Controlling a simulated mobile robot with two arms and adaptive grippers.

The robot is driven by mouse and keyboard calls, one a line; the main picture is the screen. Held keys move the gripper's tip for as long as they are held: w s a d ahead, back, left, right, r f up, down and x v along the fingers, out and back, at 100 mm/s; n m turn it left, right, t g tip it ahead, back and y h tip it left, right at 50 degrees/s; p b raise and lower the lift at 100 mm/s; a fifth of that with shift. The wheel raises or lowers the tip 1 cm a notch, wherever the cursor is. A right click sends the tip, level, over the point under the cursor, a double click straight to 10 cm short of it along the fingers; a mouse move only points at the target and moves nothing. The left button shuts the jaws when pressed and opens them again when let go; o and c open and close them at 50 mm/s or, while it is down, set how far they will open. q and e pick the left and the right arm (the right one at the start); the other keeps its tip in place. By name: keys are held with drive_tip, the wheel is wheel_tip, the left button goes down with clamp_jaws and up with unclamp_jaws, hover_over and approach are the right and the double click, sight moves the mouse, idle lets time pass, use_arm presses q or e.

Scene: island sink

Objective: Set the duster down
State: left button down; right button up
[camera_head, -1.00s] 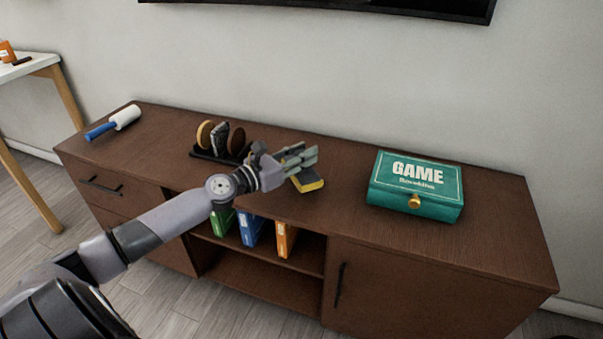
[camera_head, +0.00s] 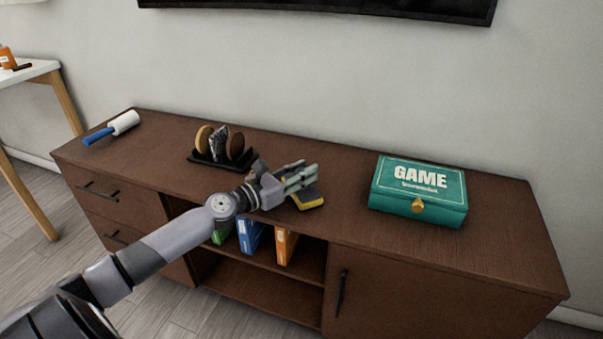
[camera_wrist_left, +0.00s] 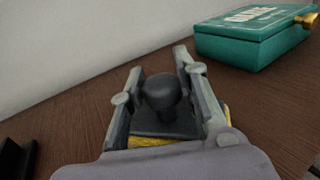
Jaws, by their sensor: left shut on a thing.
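The duster (camera_head: 309,200) has a dark top and a yellow lower part. It is at the middle of the wooden cabinet top (camera_head: 345,225), partly hidden by my left gripper (camera_head: 300,178). In the left wrist view the duster's dark round knob (camera_wrist_left: 161,90) stands between the two fingers of my left gripper (camera_wrist_left: 160,88), with yellow edges showing below. The gripper is shut on the duster. The duster is at or very close to the cabinet top; I cannot tell whether it touches. My right gripper is not in view.
A green game box (camera_head: 418,190) stands to the right of the duster. A black rack (camera_head: 212,161) with round pieces is to the left, and a lint roller (camera_head: 112,128) lies at the far left. Binders (camera_head: 250,238) stand in the shelf below. A television (camera_head: 330,10) hangs above.

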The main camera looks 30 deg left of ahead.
use_arm(q)
drive_tip(key=c, duration=1.2)
unclamp_jaws()
